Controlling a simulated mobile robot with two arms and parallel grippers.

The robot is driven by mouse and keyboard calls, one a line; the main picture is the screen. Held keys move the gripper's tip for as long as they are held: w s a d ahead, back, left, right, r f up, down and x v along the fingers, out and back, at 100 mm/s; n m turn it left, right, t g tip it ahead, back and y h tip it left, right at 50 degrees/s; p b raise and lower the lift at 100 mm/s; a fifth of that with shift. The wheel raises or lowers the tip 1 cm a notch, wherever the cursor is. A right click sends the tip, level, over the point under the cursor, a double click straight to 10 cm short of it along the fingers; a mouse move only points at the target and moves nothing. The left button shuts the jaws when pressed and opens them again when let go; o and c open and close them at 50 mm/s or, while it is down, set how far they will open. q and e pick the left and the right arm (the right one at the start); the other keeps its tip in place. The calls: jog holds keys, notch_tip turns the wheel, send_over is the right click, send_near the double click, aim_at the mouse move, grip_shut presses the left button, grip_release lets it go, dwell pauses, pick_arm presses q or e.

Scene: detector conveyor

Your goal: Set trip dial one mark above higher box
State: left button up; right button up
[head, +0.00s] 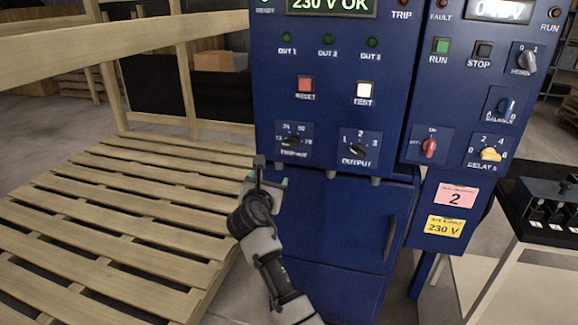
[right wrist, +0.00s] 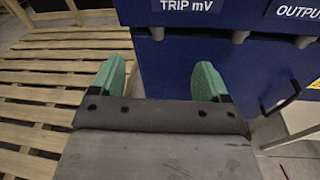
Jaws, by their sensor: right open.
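The trip dial (head: 291,141) is a small black knob on a dark plate at the lower left of the blue panel. Its scale numbers are small, and I cannot tell which mark its pointer is on. In the right wrist view its "TRIP mV" label (right wrist: 187,4) shows at the top edge; the knob is out of that view. My right gripper (head: 268,175) is just below and left of the dial, apart from it. In the right wrist view its green fingers (right wrist: 160,82) stand wide apart with nothing between them. No box readings are clear. My left gripper is not in view.
The OUTPUT dial (head: 357,149) sits to the right of the trip dial. Above are a red RESET button (head: 305,85) and a white TEST button (head: 366,90). A black tray (head: 550,205) stands at the right.

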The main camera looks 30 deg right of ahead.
aim_at(290, 144)
notch_tip(290, 144, up, 6)
jog(key=s+d+h, duration=0.1)
jog(key=d+h, duration=0.1)
jog(key=shift+g, duration=0.3)
jog(key=b+x, duration=0.1)
jog(key=x, duration=0.9)
jog(key=shift+s+d+b, duration=0.1)
jog(key=shift+d+b, duration=0.15)
jog(key=shift+b, duration=0.15)
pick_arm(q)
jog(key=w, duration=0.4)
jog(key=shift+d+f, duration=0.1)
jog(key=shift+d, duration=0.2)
pick_arm(e)
jog(key=c, duration=0.9)
